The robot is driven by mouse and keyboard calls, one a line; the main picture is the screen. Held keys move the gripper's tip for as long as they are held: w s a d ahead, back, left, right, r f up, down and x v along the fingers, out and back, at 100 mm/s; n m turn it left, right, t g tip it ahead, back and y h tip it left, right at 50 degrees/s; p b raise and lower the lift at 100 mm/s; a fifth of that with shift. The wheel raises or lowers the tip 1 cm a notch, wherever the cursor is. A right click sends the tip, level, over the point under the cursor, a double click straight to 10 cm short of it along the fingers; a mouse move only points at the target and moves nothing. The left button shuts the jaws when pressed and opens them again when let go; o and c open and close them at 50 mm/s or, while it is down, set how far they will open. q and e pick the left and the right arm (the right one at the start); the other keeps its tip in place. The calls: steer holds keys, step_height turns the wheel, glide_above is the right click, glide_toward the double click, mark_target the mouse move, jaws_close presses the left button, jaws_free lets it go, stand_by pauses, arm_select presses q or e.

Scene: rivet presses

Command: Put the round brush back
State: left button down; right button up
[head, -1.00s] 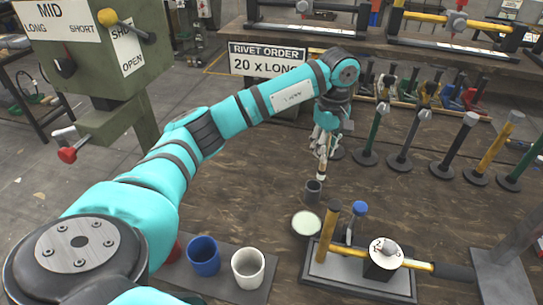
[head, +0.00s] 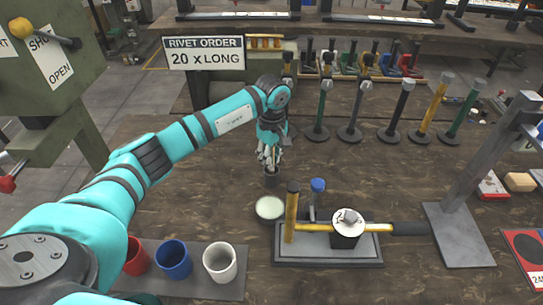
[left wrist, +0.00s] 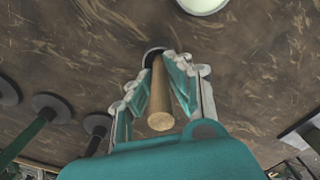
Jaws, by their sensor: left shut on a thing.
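The round brush has a pale wooden handle (left wrist: 161,98), seen nearly end-on between my left gripper's fingers in the left wrist view. My left gripper (head: 269,160) is shut on it and points down at the workbench. My right gripper is not in view.
Red, blue and white cups (head: 220,262) stand front left. Several upright tools on round bases (head: 350,133) line the back.

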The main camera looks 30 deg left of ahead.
arm_select(q)
steer(key=shift+f, duration=0.15)
steer(key=c, duration=1.4)
jaws_free()
steer(key=shift+o, duration=0.8)
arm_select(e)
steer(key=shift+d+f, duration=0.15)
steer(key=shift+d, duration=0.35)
arm_select(q)
steer(key=shift+r, duration=0.4)
step_height(320, 180, up, 11)
steer(key=b, duration=0.2)
steer(key=shift+f+b, duration=0.2)
steer(key=shift+b, duration=0.1)
steer(key=shift+r, duration=0.55)
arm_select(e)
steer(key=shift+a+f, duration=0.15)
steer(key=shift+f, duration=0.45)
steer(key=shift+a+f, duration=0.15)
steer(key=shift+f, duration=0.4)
